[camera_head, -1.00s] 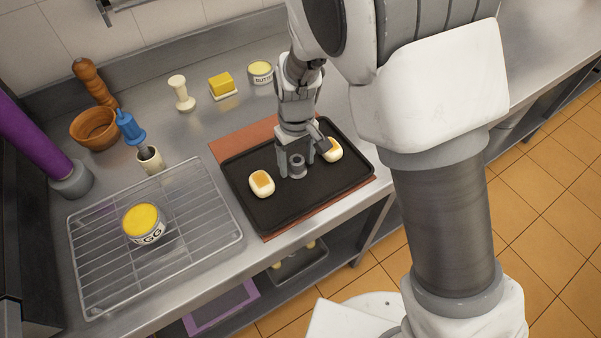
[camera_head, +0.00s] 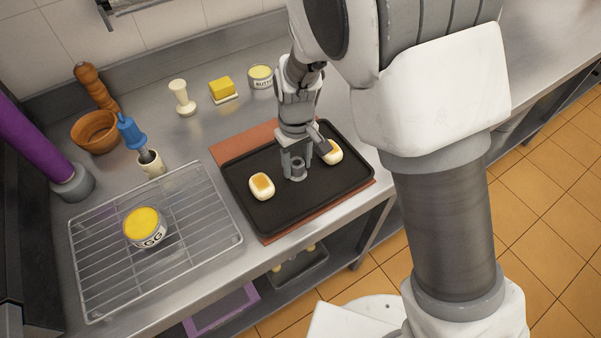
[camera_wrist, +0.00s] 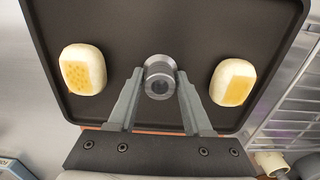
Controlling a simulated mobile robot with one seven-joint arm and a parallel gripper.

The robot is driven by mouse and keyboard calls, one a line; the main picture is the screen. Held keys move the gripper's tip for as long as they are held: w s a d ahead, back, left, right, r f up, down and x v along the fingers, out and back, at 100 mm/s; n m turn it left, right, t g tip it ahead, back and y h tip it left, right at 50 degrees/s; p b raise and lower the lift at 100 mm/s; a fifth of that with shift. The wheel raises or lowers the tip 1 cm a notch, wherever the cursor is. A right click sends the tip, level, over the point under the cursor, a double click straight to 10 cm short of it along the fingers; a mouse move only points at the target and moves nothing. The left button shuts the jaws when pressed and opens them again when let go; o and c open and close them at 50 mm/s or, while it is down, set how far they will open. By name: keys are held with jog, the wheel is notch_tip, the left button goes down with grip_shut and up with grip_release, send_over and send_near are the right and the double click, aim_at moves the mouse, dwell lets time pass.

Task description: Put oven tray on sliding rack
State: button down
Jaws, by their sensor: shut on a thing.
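The oven tray (camera_head: 263,211) is black and flat, with two pale buns and a round metal knob (camera_wrist: 160,77) at its middle. It lies over a reddish-brown mat on the steel counter; whether it touches the mat is unclear. My gripper (camera_head: 297,170) points down at the middle of the tray, between the buns. In the wrist view its two fingers (camera_wrist: 159,82) are shut on the knob from both sides. The sliding rack (camera_head: 97,275) is a wire grid to the left of the tray. A yellow-topped egg can (camera_head: 146,228) stands on it.
A cup (camera_head: 152,164) with a blue-handled tool stands behind the rack. A wooden bowl (camera_head: 95,132), pepper mill, white stand, butter block (camera_head: 222,88) and butter can (camera_head: 261,76) line the back. A purple post (camera_head: 35,140) rises at the left.

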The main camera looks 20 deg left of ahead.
jog(key=shift+r+p, duration=0.4)
jog(key=shift+r, duration=0.4)
jog(key=shift+r+p, duration=1.6)
jog(key=shift+r, duration=0.65)
